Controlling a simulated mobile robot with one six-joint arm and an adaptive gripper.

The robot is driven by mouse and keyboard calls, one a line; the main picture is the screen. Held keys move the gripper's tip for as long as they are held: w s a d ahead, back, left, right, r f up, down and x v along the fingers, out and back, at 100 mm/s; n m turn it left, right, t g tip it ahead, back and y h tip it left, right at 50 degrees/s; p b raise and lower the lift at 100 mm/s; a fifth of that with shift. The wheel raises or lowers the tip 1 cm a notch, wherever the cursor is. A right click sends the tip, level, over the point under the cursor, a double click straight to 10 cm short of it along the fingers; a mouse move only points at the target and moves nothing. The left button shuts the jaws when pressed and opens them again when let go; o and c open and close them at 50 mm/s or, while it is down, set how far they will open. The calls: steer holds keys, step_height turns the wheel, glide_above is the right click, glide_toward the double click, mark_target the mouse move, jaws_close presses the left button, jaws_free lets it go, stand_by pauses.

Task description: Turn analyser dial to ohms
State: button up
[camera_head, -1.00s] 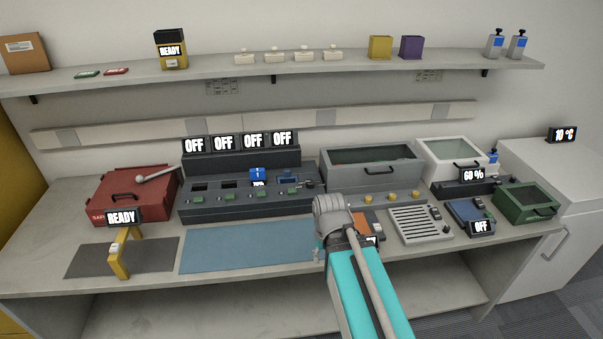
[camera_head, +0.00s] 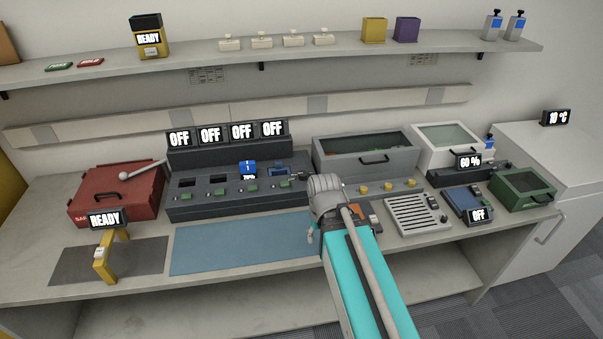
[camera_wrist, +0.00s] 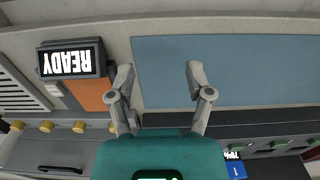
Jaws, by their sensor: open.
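An orange-faced unit (camera_head: 364,211), possibly the analyser, sits on the bench right behind my arm, which hides most of it. In the wrist view the orange panel (camera_wrist: 85,92) shows upside down with a dark READY display (camera_wrist: 72,62) and a small pale switch (camera_wrist: 55,90). I cannot make out a dial or its setting on it. In the head view my wrist covers most of the gripper.
The blue mat (camera_head: 240,243) lies clear to the left. A grey slotted unit (camera_head: 415,214) is at right. Yellow knobs (camera_head: 387,187) line the grey bin (camera_head: 365,157) behind. A dark console (camera_head: 240,195) with OFF displays stands back left. A yellow bracket (camera_head: 108,260) stands front left.

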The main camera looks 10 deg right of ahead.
mark_target(303, 173)
steer(key=shift+o, duration=0.2)
steer(key=w+d+r+n+t+y+p, duration=0.1)
steer(key=w+r+n+p, duration=0.3)
steer(key=w, duration=0.8)
steer(key=w+d+r+n+t+y+p, duration=0.2)
steer(key=w+r+n+p, duration=0.3)
steer(key=w, duration=0.8)
step_height(303, 173, up, 3)
steer(key=shift+d+r+p, duration=0.1)
steer(key=shift+d+p, duration=0.7)
steer(key=shift+d, duration=0.05)
steer(key=shift+w, duration=0.1)
steer(key=b+x, duration=1.2)
steer(key=x, duration=0.2)
steer(key=shift+r+b, duration=0.1)
steer(key=shift+b, duration=0.3)
steer(key=c, duration=1)
steer(key=shift+a, duration=0.2)
jaws_close()
steer(key=shift+d, duration=0.1)
